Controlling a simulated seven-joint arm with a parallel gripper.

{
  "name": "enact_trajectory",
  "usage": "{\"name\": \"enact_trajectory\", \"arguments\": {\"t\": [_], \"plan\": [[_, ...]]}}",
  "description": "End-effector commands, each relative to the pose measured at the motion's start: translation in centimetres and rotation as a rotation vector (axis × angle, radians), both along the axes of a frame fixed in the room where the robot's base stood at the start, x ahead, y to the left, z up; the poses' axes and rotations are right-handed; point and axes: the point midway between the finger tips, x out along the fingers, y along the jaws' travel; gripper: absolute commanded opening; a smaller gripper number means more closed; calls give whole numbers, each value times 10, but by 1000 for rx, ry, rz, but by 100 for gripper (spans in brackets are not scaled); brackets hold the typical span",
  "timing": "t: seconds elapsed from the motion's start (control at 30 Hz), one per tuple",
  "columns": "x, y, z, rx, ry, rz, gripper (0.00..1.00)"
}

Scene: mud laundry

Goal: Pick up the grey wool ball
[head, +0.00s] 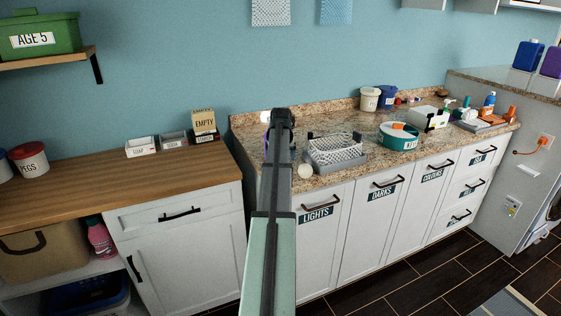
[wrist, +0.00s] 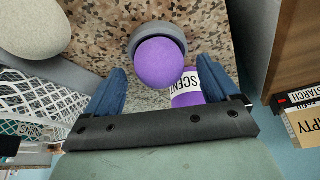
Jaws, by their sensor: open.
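A pale grey, slightly beige ball (wrist: 35,25), likely the grey wool ball, is at the top left of the wrist view, partly cut off by the frame. In the head view a pale ball (head: 305,171) sits on the granite counter by the white basket. My gripper (wrist: 162,67) is open, its two blue fingers apart with nothing held. The pale ball lies outside the fingers, beyond the left one. A purple ball (wrist: 165,62) shows between the fingers in the picture, against a grey round rim (wrist: 145,32). In the head view my arm hides the fingers.
A purple container labelled SCENT (wrist: 187,97) is beside the right finger. The white mesh basket (head: 335,151) stands right of my arm, with a teal tub (head: 400,142) farther right. An EMPTY box (head: 203,121) and small bins are on the wooden counter.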

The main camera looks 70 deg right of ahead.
Motion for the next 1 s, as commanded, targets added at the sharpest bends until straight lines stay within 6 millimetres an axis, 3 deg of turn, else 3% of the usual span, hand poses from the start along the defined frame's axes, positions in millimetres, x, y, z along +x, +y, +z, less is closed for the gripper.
{"name": "enact_trajectory", "arguments": {"t": [0.07,0.7,1.0], "plan": [[0,0,0,0,0,0,87],[0,0,0,0,0,0,25],[0,0,3,0,0,0,24]]}}
